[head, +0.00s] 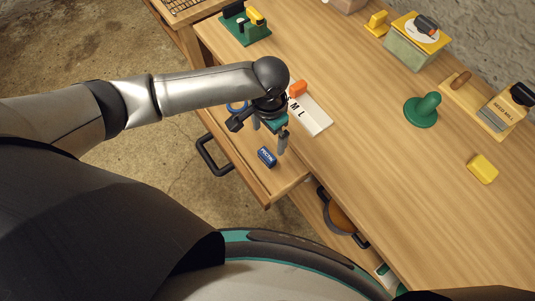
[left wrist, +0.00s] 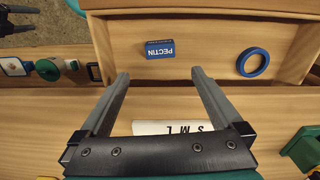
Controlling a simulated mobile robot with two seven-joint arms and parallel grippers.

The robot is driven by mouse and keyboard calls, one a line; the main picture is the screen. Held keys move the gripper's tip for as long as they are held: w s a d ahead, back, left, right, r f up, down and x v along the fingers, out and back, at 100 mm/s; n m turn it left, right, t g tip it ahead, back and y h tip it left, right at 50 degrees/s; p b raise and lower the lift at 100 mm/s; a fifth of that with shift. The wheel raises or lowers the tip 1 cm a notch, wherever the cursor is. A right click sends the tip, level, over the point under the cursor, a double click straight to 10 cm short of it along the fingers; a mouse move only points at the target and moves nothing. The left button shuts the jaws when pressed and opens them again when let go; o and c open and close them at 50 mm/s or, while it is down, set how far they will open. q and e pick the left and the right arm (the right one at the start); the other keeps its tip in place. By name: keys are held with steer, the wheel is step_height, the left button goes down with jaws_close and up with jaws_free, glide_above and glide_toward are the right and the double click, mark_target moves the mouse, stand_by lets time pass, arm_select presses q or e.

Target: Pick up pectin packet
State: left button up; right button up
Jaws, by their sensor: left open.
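The pectin packet (head: 266,156) is a small blue box with white lettering, lying in an open wooden drawer (head: 285,182). It also shows in the left wrist view (left wrist: 160,49), lettering upside down, beyond the fingertips. My left gripper (head: 269,134) is open and empty, fingers pointing down, above the drawer and near the table's front edge. In the left wrist view its two fingers (left wrist: 160,76) are spread wide, with the packet in line with the gap between them. The packet is apart from the fingers.
A blue ring (left wrist: 253,62) lies in the same drawer. A white S M L strip (head: 313,117) with an orange slider (head: 298,88) lies on the table. A green knobbed tool (head: 422,110) and a yellow block (head: 482,168) stand farther right. A lower drawer (head: 335,215) is partly open.

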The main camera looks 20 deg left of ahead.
arm_select(q)
steer(key=b, duration=0.1)
glide_above(267, 155)
steer(key=f, duration=0.6)
steer(key=shift+w+d+f, duration=0.15)
steer(key=shift+w+f, duration=0.05)
step_height(267, 155, down, 5)
steer(key=shift+s+f+b, duration=0.15)
steer(key=shift+b, duration=0.7)
steer(key=shift+c, duration=0.4)
steer(key=shift+a, duration=0.2)
steer(key=c, duration=1.3)
